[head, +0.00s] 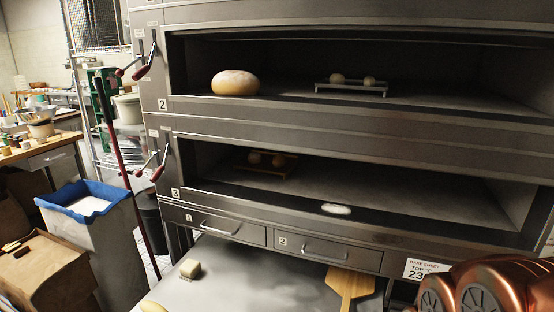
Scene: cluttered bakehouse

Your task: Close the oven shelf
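The large metal deck oven (300,118) fills the middle and right of the head view. Its upper deck, marked 2, and lower deck, marked 3, both stand open at the front. A flat grey metal shelf (240,285) sticks out below the two drawers at the bottom of the view. A pale block (190,268) and a wooden peel (350,285) lie on it. Its front edge is out of view. My gripper is not in view; only copper arm parts show at the bottom right, overlapping the view of the oven's lower right.
Drawers 1 (215,222) and 2 (312,248) look shut. A round loaf (235,83) lies in the upper deck. Red-handled levers (148,62) jut from the oven's left side. A blue-lined bin (85,205) and a cardboard box (45,275) stand at left.

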